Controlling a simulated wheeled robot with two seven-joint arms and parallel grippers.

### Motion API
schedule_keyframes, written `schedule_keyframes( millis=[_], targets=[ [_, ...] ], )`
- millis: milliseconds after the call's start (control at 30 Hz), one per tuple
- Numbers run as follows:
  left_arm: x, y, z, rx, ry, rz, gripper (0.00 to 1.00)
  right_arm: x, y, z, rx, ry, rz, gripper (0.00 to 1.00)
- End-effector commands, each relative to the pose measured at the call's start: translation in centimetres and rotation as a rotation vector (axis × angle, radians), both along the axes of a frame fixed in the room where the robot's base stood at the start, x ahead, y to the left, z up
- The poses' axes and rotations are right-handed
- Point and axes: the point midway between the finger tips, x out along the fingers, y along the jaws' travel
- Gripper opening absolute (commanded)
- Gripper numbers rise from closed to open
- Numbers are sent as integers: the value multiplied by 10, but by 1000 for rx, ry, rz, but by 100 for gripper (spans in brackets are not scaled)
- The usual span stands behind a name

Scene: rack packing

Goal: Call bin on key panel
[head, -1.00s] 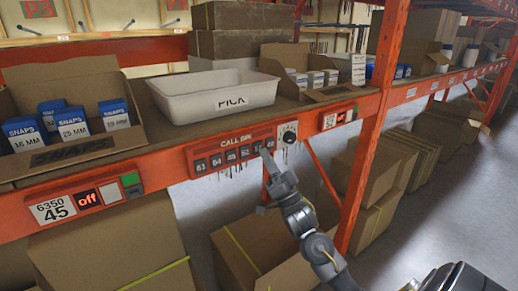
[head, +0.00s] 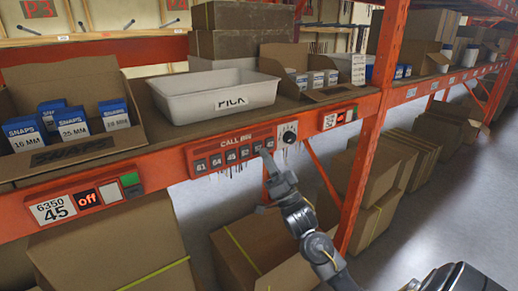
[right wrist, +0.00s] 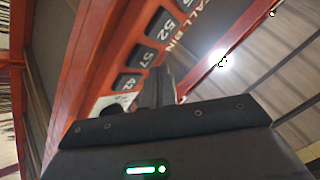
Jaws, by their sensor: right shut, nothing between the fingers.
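The red CALL BIN key panel (head: 228,151) is fixed to the orange shelf beam, with a row of dark numbered keys and a round dial (head: 289,133) at its right end. My right gripper (head: 266,154) is shut and empty, its tip at the right-hand keys. The tip partly covers the key row in the head view. In the right wrist view, the shut fingers (right wrist: 160,85) stand beside the keys marked 52 (right wrist: 157,24), 57 (right wrist: 141,56) and 42 (right wrist: 127,82). I cannot tell whether the tip touches a key. My left gripper is not in view.
A white PICK bin (head: 215,92) stands on the shelf above the panel. An open carton (head: 70,150) with SNAPS boxes is at left. A 6350 45 label unit (head: 85,200) is on the beam. Cardboard boxes (head: 250,245) sit below, near my right arm.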

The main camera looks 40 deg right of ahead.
Motion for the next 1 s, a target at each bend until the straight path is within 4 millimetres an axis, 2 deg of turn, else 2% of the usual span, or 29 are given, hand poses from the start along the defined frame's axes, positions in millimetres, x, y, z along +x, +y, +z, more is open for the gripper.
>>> schedule_keyframes(
  millis=[200, 1000],
  targets=[
    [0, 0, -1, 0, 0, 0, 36, 7, 0, 0, 0, -1, 1, 0],
    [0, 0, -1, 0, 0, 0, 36, 12, 0, 0, 0, 0, 0, 0]
  ],
)
